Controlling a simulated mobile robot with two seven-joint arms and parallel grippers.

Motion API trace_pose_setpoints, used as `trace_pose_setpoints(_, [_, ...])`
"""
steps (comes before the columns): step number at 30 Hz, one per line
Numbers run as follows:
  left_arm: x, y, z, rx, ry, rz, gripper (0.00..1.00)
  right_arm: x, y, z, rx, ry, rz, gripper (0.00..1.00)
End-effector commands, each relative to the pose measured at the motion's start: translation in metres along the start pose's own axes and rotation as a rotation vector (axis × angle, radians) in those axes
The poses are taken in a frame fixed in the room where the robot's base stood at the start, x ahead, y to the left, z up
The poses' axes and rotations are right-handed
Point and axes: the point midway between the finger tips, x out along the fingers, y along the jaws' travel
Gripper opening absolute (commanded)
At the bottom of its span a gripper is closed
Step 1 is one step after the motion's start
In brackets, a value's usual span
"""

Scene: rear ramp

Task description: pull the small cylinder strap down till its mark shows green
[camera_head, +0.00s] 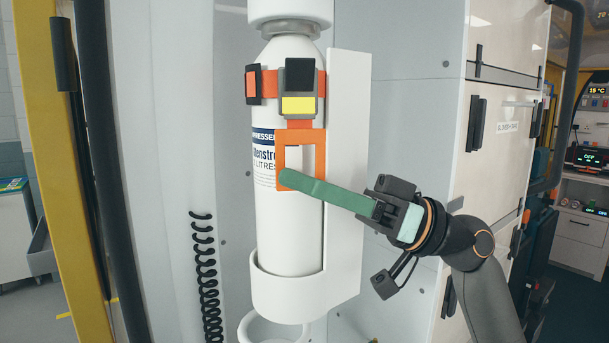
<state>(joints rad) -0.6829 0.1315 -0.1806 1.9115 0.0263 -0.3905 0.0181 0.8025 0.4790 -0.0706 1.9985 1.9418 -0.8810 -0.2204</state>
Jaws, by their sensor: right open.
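The small cylinder (292,235) is white and stands upright in a white holder. An orange strap (270,80) crosses its upper part. A grey and black buckle (300,75) sits on the strap, and its mark (299,105) shows yellow. An orange rectangular pull loop (320,150) hangs below the buckle. My right gripper (290,178) comes in from the right and is open. Its long green finger lies across the lower part of the loop and hides some of it. I cannot tell whether it touches the loop. My left gripper is not in view.
The holder's cup (290,295) surrounds the cylinder's base, and its white back plate (345,150) rises at the right. A black coiled cord (207,275) hangs at the left. A dark vertical rail (105,170) and yellow post (55,150) stand further left.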

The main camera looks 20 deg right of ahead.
Motion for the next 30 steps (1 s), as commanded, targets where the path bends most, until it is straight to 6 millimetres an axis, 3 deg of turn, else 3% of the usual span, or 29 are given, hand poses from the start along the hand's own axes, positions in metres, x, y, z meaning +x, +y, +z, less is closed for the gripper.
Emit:
trace_pose_setpoints(5, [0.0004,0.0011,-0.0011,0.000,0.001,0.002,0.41,-0.0001,0.0000,0.0002,0.000,0.000,0.000,0.44])
trace_pose_setpoints(17, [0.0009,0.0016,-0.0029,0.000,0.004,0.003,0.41,-0.0004,0.0004,0.0001,0.000,0.000,0.001,0.00])
trace_pose_setpoints(30, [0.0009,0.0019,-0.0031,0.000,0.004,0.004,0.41,-0.0007,0.0012,0.0000,0.001,0.001,0.003,0.00])
